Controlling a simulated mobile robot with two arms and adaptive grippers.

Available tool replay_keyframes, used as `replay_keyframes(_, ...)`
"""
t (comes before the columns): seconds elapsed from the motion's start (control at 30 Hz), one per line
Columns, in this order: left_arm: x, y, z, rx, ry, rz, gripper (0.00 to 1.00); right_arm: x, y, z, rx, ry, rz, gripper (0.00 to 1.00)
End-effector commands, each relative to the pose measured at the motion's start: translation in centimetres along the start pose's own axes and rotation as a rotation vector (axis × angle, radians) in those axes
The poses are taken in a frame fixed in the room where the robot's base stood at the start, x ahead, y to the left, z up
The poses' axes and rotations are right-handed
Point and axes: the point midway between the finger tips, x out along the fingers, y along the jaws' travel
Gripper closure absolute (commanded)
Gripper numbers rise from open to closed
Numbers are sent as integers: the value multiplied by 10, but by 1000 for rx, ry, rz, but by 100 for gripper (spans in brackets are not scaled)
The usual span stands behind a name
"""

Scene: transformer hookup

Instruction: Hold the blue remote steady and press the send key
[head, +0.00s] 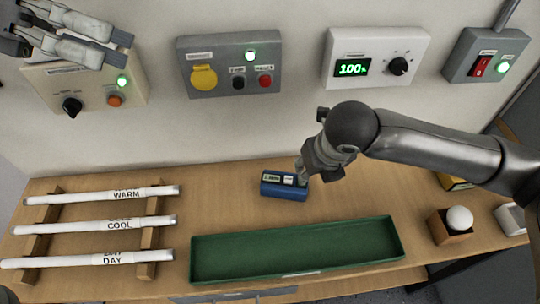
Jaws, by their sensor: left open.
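The blue remote (284,188) lies on the wooden table behind the green tray, with a pale label and keys on its upper face. The lettering is too small to read. My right gripper (304,174) reaches down at the remote's right end and partly covers it. Its fingers are mostly hidden behind its own wrist, so I cannot tell whether they touch or grip the remote. My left gripper (108,42) is open and empty at the top left, in front of a beige wall box, far from the remote.
An empty green tray (300,272) lies at the front. White tubes (90,225) marked WARM, COOL and DAY rest on wooden racks at left. A white ball on a wooden block (452,232) stands at right. Control boxes (232,65) with green lamps line the wall.

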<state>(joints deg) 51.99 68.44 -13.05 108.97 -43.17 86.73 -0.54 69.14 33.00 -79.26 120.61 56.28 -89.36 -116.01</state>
Motion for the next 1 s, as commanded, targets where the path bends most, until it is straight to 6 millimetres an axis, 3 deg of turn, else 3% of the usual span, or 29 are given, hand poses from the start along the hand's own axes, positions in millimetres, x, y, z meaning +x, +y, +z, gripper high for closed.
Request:
replay_keyframes(0.1, 41, 8, -18, -56, 94, 78, 20, 0, 0, 0, 0, 0, 0, 64)
replay_keyframes(0.37, 101, 27, -38, -187, 126, 295, 20, 0, 0, 0, 0, 0, 0, 64)
replay_keyframes(0.57, 160, 63, -60, -196, 278, 293, 20, 0, 0, 0, 0, 0, 0, 64)
replay_keyframes(0.77, 222, 94, -105, -97, 538, 163, 20, 0, 0, 0, 0, 0, 0, 64)
replay_keyframes(1.0, 291, 116, -183, 53, 859, -32, 20, 0, 0, 0, 0, 0, 0, 64)
